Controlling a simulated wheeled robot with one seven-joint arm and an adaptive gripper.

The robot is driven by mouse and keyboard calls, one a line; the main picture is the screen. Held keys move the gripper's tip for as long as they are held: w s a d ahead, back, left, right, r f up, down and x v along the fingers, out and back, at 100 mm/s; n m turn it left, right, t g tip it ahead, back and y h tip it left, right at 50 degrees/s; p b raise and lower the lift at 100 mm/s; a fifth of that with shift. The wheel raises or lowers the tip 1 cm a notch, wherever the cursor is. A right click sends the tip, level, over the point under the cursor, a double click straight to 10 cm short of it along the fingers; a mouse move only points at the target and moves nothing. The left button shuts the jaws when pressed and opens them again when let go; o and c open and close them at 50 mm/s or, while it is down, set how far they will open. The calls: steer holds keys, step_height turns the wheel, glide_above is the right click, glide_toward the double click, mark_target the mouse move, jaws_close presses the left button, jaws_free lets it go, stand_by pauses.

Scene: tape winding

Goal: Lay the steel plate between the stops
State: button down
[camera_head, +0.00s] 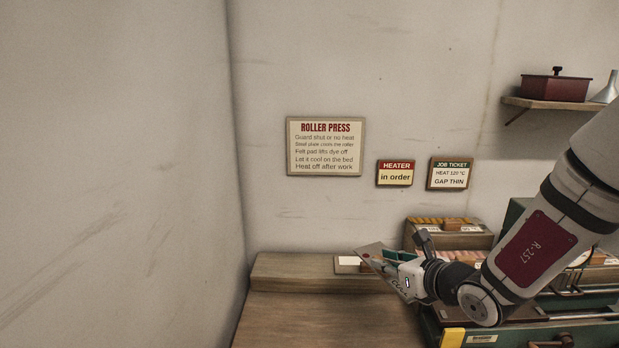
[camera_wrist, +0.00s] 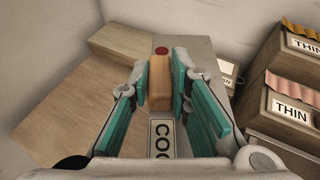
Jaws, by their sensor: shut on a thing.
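My gripper (camera_head: 397,262) is shut on the wooden handle (camera_wrist: 160,85) of the steel plate (camera_wrist: 200,48). The handle sits between the two teal finger pads in the wrist view. The plate is grey, with a red dot near its far edge and a label, partly cut off, that starts "COO". In the head view the plate (camera_head: 370,252) is tilted and held above the wooden bench. My fingers hide part of it. I cannot make out the stops in either view.
The wooden bench (camera_head: 320,310) is bare at the left, with a raised ledge (camera_head: 300,268) along the wall. Boxes marked THIN (camera_wrist: 290,108) hold strips at the right. Green machinery (camera_head: 485,337) lies under my arm. A shelf (camera_head: 555,107) carries a red pot.

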steer(key=shift+s+d+r+m+t+h, duration=0.2)
steer(key=shift+d+m+h, duration=0.2)
steer(key=shift+d, duration=0.2)
steer(key=shift+s+d+r+m+t+h, duration=0.1)
steer(key=shift+s+d+m+t+h, duration=0.1)
steer(key=shift+d+m+h, duration=0.3)
steer(key=shift+d, duration=0.1)
steer(key=shift+f, duration=0.15)
